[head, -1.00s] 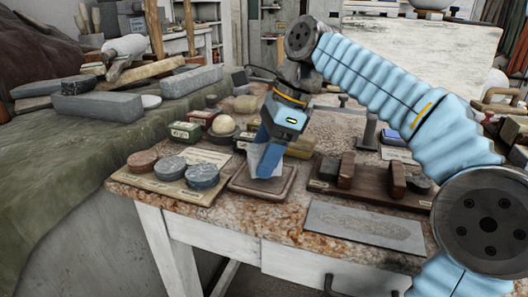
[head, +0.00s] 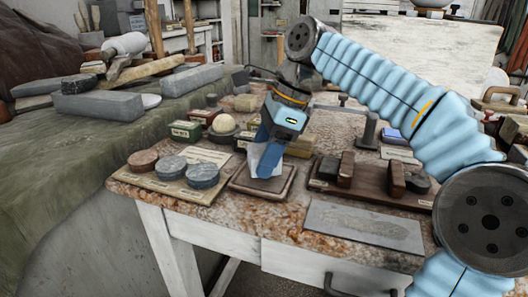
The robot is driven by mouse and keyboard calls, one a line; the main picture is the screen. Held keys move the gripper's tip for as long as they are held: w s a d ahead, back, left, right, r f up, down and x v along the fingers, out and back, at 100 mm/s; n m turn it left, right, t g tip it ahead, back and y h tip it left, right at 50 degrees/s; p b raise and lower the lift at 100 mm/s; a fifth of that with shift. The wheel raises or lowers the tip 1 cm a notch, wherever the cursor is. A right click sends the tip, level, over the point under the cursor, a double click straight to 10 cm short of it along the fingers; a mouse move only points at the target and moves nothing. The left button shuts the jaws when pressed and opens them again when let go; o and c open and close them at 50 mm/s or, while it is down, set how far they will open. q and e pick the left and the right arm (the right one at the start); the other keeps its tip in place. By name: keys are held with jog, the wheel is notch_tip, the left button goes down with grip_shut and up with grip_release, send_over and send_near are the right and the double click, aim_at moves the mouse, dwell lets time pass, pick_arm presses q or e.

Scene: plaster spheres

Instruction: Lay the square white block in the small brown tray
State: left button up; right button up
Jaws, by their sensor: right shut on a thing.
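The small brown tray (head: 240,182) lies on the speckled stone tabletop near its front edge. The white block (head: 255,158) is between the fingers of my right gripper (head: 265,172), which is shut on it. The gripper points down, and its tips are at or just above the tray. The fingers hide much of the block, and I cannot tell whether its underside touches the tray floor. My left gripper does not show.
Round stone discs (head: 202,175) stand on a board left of the tray. A dark wooden rack (head: 377,193) with brown blocks stands to the right. A flat grey slab (head: 365,227) lies at the front right. Small boxes and a pale ball (head: 224,124) stand behind.

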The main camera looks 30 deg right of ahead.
jog(key=shift+f+b, duration=0.5)
jog(key=shift+f, duration=0.35)
jog(key=o, duration=1.4)
notch_tip(320, 180, up, 2)
jog(key=p, duration=0.3)
jog(key=shift+r, duration=0.25)
jog(key=shift+r+p, duration=0.4)
jog(key=shift+r, duration=0.4)
jog(key=shift+f, duration=0.1)
